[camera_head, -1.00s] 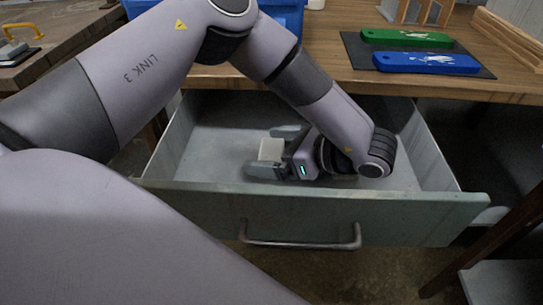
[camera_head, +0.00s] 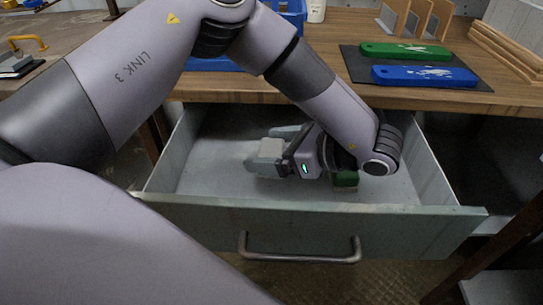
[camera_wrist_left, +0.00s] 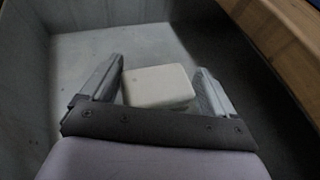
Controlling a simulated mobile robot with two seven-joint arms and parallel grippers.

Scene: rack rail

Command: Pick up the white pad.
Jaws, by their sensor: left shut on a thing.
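The white pad (camera_head: 272,147) is a small, pale block with rounded edges inside the open drawer. My left gripper (camera_head: 266,148) reaches into the drawer from the right and is shut on the pad. In the left wrist view the white pad (camera_wrist_left: 158,86) sits between the two grey fingers of the left gripper (camera_wrist_left: 160,88). The near finger hides part of the pad in the head view. I cannot tell for sure how far it is above the drawer floor. My right gripper is not in view.
The drawer (camera_head: 310,225) stands pulled out with a metal handle. A green object (camera_head: 346,179) lies in it beneath my wrist. On the table above, a green item (camera_head: 405,50) and a blue item (camera_head: 424,76) lie on a dark mat (camera_head: 354,66). The drawer's left side is clear.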

